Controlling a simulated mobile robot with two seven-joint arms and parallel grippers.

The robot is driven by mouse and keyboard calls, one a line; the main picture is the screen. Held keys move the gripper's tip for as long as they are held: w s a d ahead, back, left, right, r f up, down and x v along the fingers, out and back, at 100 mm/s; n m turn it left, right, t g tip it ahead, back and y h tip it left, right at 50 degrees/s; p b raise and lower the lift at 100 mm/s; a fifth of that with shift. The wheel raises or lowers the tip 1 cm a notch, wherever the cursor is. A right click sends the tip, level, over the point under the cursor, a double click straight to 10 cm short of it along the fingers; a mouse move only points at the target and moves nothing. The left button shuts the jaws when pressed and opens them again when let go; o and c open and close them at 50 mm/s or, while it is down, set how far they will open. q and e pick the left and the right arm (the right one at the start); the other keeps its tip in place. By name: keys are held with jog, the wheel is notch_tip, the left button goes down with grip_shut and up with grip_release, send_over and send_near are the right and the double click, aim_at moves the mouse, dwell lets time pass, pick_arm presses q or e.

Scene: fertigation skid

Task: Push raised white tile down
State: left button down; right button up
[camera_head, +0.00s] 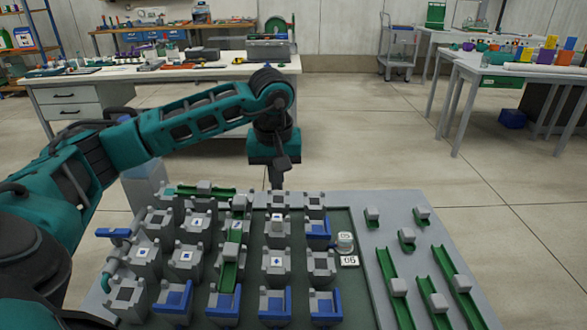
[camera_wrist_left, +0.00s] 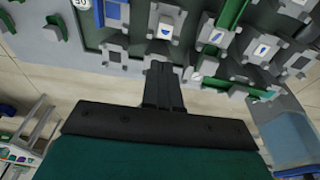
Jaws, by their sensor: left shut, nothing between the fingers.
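A board (camera_head: 354,225) carries several grey blocks, many with square tiles on top. One white tile with a blue mark (camera_head: 277,218), right of the middle, seems to stand higher than the others; it also shows in the left wrist view (camera_wrist_left: 165,27). Other marked white tiles (camera_head: 187,256) sit in blocks further left. My left gripper (camera_head: 277,184) points down at the board's far edge, behind that tile and apart from it. It is shut and empty; its fingers also show in the left wrist view (camera_wrist_left: 163,75). My right gripper is not in view.
Green channels (camera_head: 230,277) and blue holders (camera_head: 173,298) stand among the blocks. White 05 and 06 labels (camera_head: 349,261) lie right of them. More green channels (camera_head: 395,289) lie on the grey right side. Workbenches (camera_head: 200,75) stand behind, across open floor.

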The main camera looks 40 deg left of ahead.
pick_arm(q)
jog(key=f+b, duration=0.3)
jog(key=shift+a+f, duration=0.2)
jog(key=shift+f, duration=0.05)
notch_tip(320, 180, down, 2)
jog(key=shift+f+b, duration=0.2)
jog(key=shift+b, duration=0.75)
jog(key=shift+f, duration=0.45)
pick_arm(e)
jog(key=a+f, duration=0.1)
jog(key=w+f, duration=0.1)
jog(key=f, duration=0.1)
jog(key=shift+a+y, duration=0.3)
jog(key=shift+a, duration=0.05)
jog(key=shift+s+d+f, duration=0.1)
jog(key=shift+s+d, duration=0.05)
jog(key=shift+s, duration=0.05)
pick_arm(q)
jog(key=shift+f+b, duration=0.15)
jog(key=shift+b, duration=0.15)
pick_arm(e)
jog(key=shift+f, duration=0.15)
